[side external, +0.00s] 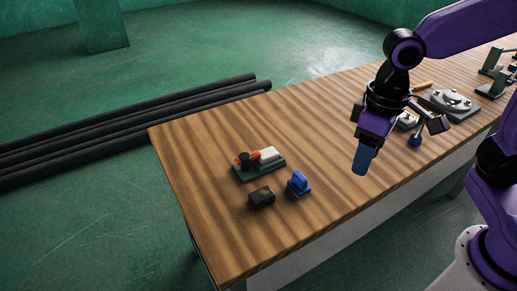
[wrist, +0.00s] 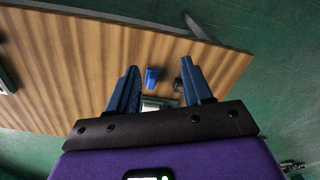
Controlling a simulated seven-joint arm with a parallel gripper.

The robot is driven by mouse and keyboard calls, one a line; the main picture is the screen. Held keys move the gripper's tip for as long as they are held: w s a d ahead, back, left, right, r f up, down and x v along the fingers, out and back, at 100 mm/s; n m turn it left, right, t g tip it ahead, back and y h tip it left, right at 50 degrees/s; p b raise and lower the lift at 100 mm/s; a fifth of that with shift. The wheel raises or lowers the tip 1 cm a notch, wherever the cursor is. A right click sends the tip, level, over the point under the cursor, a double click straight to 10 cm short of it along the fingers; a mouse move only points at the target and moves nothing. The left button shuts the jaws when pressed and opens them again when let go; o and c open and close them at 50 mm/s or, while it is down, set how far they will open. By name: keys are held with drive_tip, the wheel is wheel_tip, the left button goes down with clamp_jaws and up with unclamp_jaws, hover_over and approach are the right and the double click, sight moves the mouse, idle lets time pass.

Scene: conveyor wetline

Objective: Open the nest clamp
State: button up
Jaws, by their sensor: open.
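A small fixture (side external: 272,167) on a dark green base, with an orange handle, a black knob and a pale block, lies on the left part of the table; it looks like the nest clamp, but I cannot be sure. I cannot tell whether its handle is raised or down. In the wrist view a pale part (wrist: 157,102), probably the same fixture, shows just above my gripper's dark bar, mostly hidden. My gripper (side external: 388,157) is open and empty, above the table to the right of that fixture and apart from it. Its two blue fingers (wrist: 160,68) point toward the tabletop.
A black block (side external: 262,197) and a blue piece (side external: 298,184) sit in front of the fixture. A metal plate fixture (side external: 450,102) and green brackets (side external: 490,88) stand at the right. The wooden table (side external: 225,125) is clear between the groups.

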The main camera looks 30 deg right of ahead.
drive_tip(key=w+a+r+m, duration=0.1)
drive_tip(key=w+a+m, duration=0.3)
drive_tip(key=w+m, duration=0.3)
drive_tip(key=w+a+m, duration=0.3)
drive_tip(key=w+m, duration=0.1)
drive_tip(key=w, duration=0.5)
drive_tip(key=m, duration=1.2)
hover_over(255, 153)
wheel_tip(255, 153, down, 2)
wheel_tip(255, 153, down, 17)
drive_tip(key=shift+d+r, duration=0.1)
drive_tip(key=shift+c, duration=0.3)
clamp_jaws()
